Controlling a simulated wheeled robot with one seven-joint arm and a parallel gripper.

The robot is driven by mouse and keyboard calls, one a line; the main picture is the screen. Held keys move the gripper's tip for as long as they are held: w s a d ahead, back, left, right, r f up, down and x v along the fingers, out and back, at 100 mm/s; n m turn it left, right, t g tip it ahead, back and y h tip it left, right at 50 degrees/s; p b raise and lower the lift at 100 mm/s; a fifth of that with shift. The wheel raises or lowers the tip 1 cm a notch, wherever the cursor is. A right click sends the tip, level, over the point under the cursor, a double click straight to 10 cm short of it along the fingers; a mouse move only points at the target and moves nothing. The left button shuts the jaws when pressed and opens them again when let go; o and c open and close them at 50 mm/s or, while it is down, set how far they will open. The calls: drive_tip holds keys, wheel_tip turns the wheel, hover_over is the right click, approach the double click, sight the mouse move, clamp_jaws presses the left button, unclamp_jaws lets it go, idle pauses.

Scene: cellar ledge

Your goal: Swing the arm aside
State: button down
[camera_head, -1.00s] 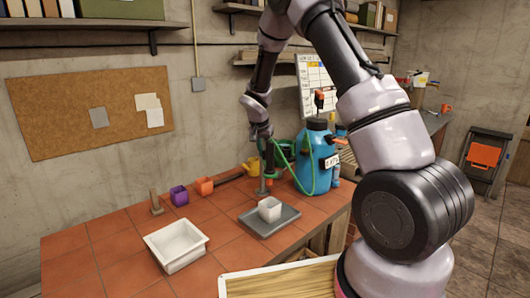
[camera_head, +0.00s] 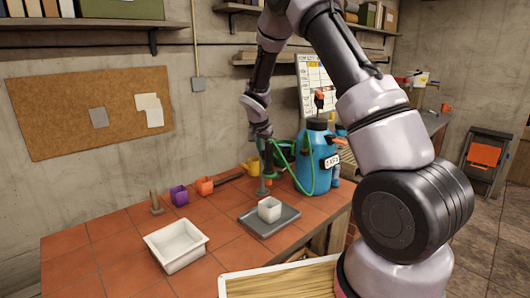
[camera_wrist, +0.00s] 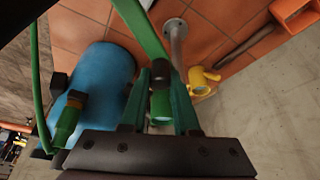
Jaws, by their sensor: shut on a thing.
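My gripper (camera_head: 264,145) hangs above the back of the tiled ledge, beside the blue sprayer tank (camera_head: 314,158). In the wrist view my gripper (camera_wrist: 160,88) has its two green fingers shut on a short green hose end (camera_wrist: 160,105) with a dark part above it. A green hose (camera_head: 308,178) loops down in front of the tank. The tank (camera_wrist: 98,85) also shows left of the fingers in the wrist view. A grey post (camera_wrist: 175,42) on a round base stands beyond the fingertips. In the head view the fingers are small and partly hidden.
A yellow can (camera_wrist: 203,80) stands close right of the fingers. A grey tray (camera_head: 283,222) holds a white pot (camera_head: 269,209). A white tub (camera_head: 176,245), a purple pot (camera_head: 179,196) and an orange pot (camera_head: 204,186) stand leftward. Shelves (camera_head: 90,24) overhang the wall. Front-left tiles are clear.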

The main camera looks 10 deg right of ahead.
drive_tip(key=w+a+m+g+h, duration=0.1)
drive_tip(key=w+a+m+g, duration=0.3)
drive_tip(key=m, duration=0.9)
drive_tip(key=shift+w+a+g+h, duration=0.3)
drive_tip(key=shift+w+a+h, duration=0.15)
drive_tip(key=shift+a, duration=0.85)
drive_tip(key=shift+w, duration=0.1)
drive_tip(key=c, duration=0.7)
unclamp_jaws()
drive_tip(key=shift+o, duration=0.2)
drive_tip(key=v, duration=1)
drive_tip(key=shift+r, duration=0.4)
drive_tip(key=shift+a, duration=0.1)
